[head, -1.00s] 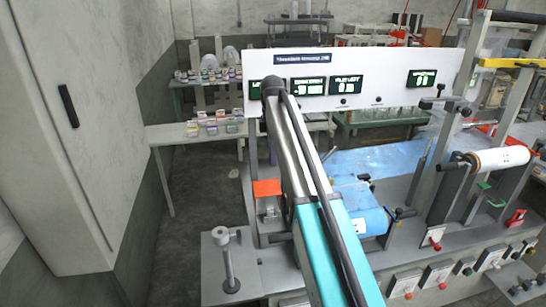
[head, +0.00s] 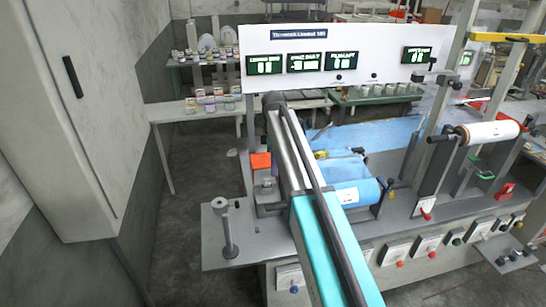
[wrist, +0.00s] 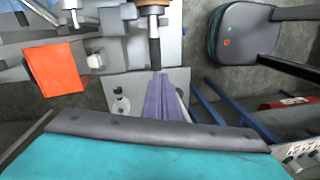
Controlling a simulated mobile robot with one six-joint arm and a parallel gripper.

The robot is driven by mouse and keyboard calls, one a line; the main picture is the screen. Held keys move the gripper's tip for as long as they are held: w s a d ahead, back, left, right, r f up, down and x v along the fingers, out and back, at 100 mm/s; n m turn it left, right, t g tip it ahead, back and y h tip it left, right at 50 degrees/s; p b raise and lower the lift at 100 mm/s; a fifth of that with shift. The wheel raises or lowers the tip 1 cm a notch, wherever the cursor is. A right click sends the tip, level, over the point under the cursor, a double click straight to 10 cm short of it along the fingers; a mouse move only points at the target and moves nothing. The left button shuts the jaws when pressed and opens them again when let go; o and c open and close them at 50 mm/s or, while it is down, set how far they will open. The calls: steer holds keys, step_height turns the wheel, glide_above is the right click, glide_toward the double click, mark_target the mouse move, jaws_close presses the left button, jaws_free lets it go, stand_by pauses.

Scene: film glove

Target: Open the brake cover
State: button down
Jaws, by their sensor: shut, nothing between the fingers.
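An orange plate (head: 260,161), which may be the brake cover, sits at the left end of the machine bench in the head view. It also shows at the upper left in the wrist view (wrist: 55,68), looking flat and tilted. My gripper, seen as narrow purple fingers (wrist: 159,82) in the wrist view, is shut and empty. It is to the right of the orange plate, apart from it, and near a metal rod in the picture.
A metal post (head: 228,235) stands at the bench's left front corner. A blue roll (head: 358,193) lies right of my arm. A white display panel (head: 385,70) rises behind the bench. A tall grey cabinet (head: 60,150) stands left, with open floor between.

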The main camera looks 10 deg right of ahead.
steer(key=s+d+f+m+g+b, duration=0.1)
steer(key=s+f+m, duration=0.2)
steer(key=s+f, duration=0.65)
steer(key=s+d+f+m+b, duration=0.15)
steer(key=s+f, duration=0.25)
steer(key=f, duration=1)
steer(key=s+f+m+g+b, duration=0.1)
steer(key=s+f+m+b, duration=0.15)
steer(key=s+f, duration=0.65)
steer(key=s+d+f+m+g+b, duration=0.1)
steer(key=s+f+m, duration=0.3)
steer(key=s+f, duration=0.7)
steer(key=s+d+f+m+g+b, duration=0.1)
steer(key=s+f+m, duration=0.4)
steer(key=s+f, duration=0.7)
steer(key=s+b, duration=0.1)
steer(key=s, duration=0.5)
steer(key=shift+f+m+g+b, duration=0.2)
steer(key=shift+m+g+b, duration=0.1)
steer(key=shift+s, duration=0.1)
